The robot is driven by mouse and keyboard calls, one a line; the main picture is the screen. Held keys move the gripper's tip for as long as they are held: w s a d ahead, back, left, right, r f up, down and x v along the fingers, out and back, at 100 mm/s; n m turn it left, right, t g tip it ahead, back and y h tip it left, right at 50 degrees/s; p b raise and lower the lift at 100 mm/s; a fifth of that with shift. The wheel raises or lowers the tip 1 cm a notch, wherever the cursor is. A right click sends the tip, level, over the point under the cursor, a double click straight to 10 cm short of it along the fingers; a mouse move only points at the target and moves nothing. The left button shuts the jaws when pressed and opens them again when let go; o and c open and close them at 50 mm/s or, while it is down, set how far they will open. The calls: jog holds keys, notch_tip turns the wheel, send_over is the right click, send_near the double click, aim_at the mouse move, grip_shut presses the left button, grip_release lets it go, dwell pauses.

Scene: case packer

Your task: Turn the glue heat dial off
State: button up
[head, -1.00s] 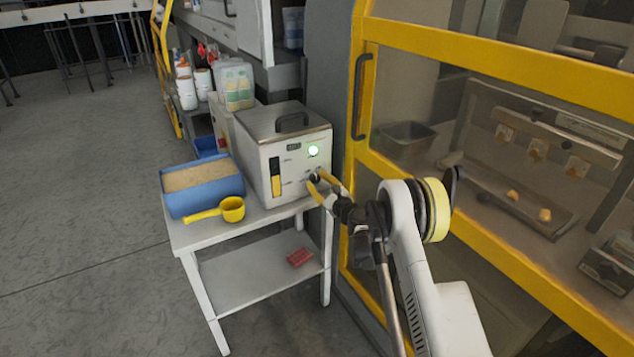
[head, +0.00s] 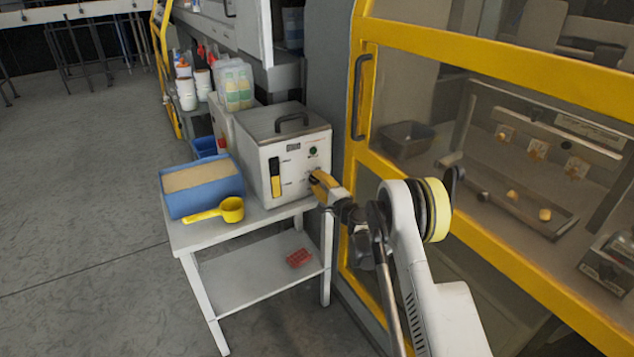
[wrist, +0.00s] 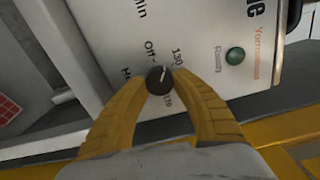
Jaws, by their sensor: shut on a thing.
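The glue heat dial (wrist: 158,80) is a small black knob with a pale pointer line on the front of the white glue unit (head: 290,150). In the wrist view, the print around it reads "Off", "130" and "170", and the line appears to point up between "Off" and "130". The yellow fingers of my gripper (head: 315,183) are closed around the dial, one on each side, and hide it in the head view. The green lamp (wrist: 235,56) above the dial is dark.
The unit stands on a white table (head: 240,282) beside a blue bin (head: 203,204) and a yellow scoop (head: 230,209). The yellow-framed machine (head: 357,150) is close on the right. Open floor lies to the left.

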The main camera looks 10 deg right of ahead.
jog(key=n, duration=0.3)
jog(key=shift+n, duration=0.3)
jog(key=shift+r+n, duration=0.1)
jog(key=shift+n, duration=1.7)
jog(key=o, duration=1.2)
jog(key=v, duration=1.2)
jog(key=shift+r, duration=0.1)
